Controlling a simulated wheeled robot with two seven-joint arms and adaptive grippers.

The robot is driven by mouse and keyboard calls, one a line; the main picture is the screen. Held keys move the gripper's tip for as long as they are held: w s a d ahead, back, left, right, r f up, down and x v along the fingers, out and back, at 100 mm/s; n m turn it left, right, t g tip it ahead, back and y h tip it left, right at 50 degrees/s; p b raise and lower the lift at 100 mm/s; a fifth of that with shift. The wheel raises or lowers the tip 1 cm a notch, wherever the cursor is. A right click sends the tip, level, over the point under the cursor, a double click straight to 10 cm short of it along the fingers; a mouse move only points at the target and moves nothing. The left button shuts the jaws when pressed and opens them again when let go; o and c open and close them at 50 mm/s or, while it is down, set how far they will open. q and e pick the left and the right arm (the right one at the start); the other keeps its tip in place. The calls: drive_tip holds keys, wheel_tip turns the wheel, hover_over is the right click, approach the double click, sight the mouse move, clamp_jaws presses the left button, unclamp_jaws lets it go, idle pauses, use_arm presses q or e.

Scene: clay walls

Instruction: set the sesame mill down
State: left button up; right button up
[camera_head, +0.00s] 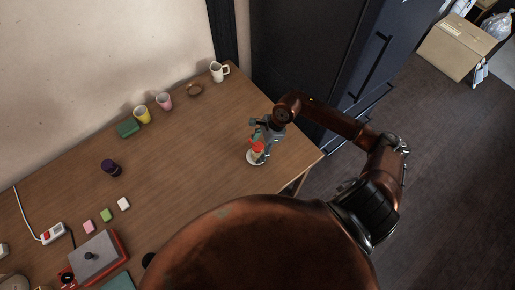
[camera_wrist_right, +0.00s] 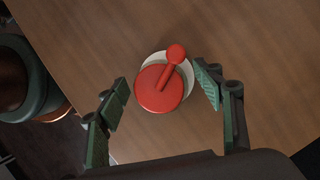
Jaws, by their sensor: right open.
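The sesame mill (camera_head: 257,148) has a red top and a paler body. It stands upright on a small white round saucer (camera_head: 249,161) near the right end of the wooden table. In the right wrist view I look down on the mill's red lid and knobbed crank (camera_wrist_right: 160,88), with the saucer's rim (camera_wrist_right: 188,68) showing around it. My right gripper (camera_wrist_right: 163,85) is open, with one green-padded finger on each side of the mill and visible gaps between. In the head view the right gripper (camera_head: 263,136) partly hides the mill. My left gripper is not in view.
A white mug (camera_head: 218,72), a brown ring-shaped thing (camera_head: 195,90), pink (camera_head: 164,101) and yellow (camera_head: 142,114) cups and a green block (camera_head: 128,128) line the wall side. A dark purple thing (camera_head: 110,168) stands left. The table's right edge is close to the mill.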

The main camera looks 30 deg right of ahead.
drive_tip(key=shift+r, duration=0.1)
drive_tip(key=shift+d+r, duration=0.15)
drive_tip(key=shift+r, duration=0.15)
drive_tip(key=v, duration=1.1)
drive_tip(key=shift+r, duration=0.15)
drive_tip(key=shift+s+d, duration=0.1)
